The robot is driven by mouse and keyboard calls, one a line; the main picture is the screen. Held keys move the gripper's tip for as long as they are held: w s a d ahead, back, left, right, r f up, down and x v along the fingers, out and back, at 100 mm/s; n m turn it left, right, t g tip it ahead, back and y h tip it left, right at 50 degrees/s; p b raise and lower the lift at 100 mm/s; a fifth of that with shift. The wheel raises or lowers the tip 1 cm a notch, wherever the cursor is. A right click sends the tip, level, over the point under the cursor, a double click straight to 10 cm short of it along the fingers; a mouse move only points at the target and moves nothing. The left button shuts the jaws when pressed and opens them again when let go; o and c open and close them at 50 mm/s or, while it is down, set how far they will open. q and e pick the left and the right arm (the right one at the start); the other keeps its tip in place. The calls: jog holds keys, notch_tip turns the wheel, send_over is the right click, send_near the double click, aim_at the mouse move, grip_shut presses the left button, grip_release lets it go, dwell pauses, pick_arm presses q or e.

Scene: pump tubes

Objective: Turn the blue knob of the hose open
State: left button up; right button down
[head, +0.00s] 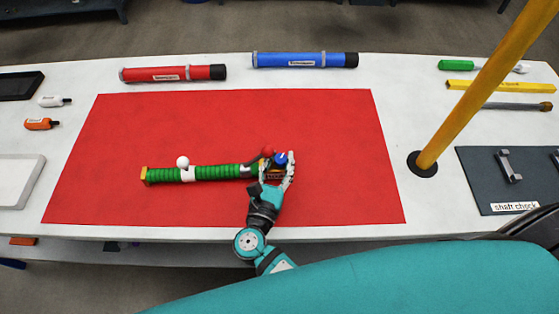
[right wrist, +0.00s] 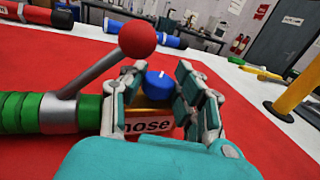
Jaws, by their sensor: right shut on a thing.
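The hose (head: 215,172) is a green ribbed tube lying across the red mat (head: 235,120). It has a yellow left end and a white-ball lever near that end. At its right end are a red ball lever (right wrist: 137,38) and a brass block labelled "hose" (right wrist: 152,122). The blue knob (head: 280,159) sits on this block; it shows a white mark on top in the right wrist view (right wrist: 161,84). My right gripper (head: 276,166) has its fingers on both sides of the knob and is shut on it. My left gripper is not in view.
A red tube (head: 172,74) and a blue tube (head: 303,60) lie behind the mat. A yellow pole (head: 470,100) rises right of the mat, near a dark "shaft check" board (head: 480,160). Small bottles and trays lie at the left. Most of the mat is clear.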

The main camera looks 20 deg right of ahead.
jog(key=c, duration=0.9)
grip_release()
jog(key=shift+c, duration=0.2)
jog(key=shift+d+y, duration=0.1)
jog(key=shift+y, duration=0.2)
